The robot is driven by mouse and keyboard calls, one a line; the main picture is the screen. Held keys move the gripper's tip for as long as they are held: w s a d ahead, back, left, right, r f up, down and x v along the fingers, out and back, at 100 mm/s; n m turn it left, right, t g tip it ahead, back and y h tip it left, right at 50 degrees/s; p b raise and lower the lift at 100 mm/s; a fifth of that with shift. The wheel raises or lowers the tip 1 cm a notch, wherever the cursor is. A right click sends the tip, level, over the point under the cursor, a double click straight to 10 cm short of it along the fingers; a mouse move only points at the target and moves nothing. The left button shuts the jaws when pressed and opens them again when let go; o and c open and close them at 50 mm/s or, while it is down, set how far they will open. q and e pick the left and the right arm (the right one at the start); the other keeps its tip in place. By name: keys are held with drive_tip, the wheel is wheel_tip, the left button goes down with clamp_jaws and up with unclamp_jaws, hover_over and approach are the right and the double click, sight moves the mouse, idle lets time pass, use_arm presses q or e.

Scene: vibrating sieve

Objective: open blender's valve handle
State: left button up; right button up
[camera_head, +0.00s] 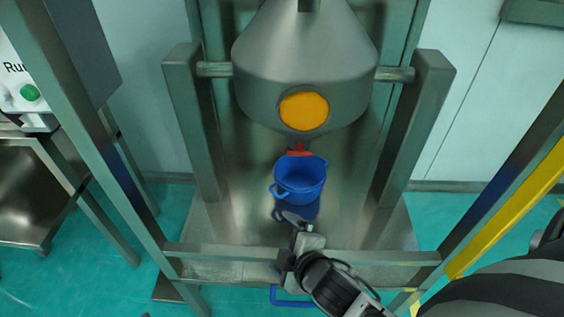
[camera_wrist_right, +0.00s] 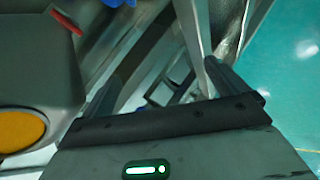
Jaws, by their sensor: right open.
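The blender (camera_head: 305,75) is a grey metal cone hung between two posts, with a round orange-yellow cover on its front. Its red valve handle (camera_head: 299,153) is at the bottom outlet, just above the blue bucket (camera_head: 300,182). In the right wrist view, the handle (camera_wrist_right: 67,23) is at the upper left, beside the blender body (camera_wrist_right: 38,65). My right gripper (camera_head: 293,219) is in front of and below the bucket in the head view, apart from the handle. My left gripper is not in view.
The metal frame's front crossbar (camera_head: 215,252) runs beneath my right arm. Upright posts (camera_head: 190,120) flank the blender. A yellow-edged post stands at the right. A machine with a green button (camera_head: 30,92) is at the far left. The metal platform around the bucket is mostly clear.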

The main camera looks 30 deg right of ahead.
drive_tip(key=w+d+f+n+t+h+b, duration=0.1)
drive_tip(key=w+d+f+n+h+b, duration=0.15)
drive_tip(key=w+d+n, duration=0.4)
drive_tip(key=n+t+h+b, duration=0.35)
drive_tip(key=n+h, duration=0.35)
drive_tip(key=n, duration=0.6)
approach(300, 155)
drive_tip(key=shift+g, duration=0.45)
drive_tip(key=b+x, duration=0.1)
drive_tip(key=x, duration=0.2)
drive_tip(key=b+x, duration=0.1)
drive_tip(key=x, duration=0.2)
drive_tip(key=b+x, duration=0.1)
drive_tip(key=x, duration=0.2)
drive_tip(key=shift+w+a+r, duration=0.1)
drive_tip(key=shift+a+r, duration=0.1)
drive_tip(key=shift+r, duration=0.05)
drive_tip(key=shift+w+d, duration=0.3)
drive_tip(key=shift+w, duration=0.2)
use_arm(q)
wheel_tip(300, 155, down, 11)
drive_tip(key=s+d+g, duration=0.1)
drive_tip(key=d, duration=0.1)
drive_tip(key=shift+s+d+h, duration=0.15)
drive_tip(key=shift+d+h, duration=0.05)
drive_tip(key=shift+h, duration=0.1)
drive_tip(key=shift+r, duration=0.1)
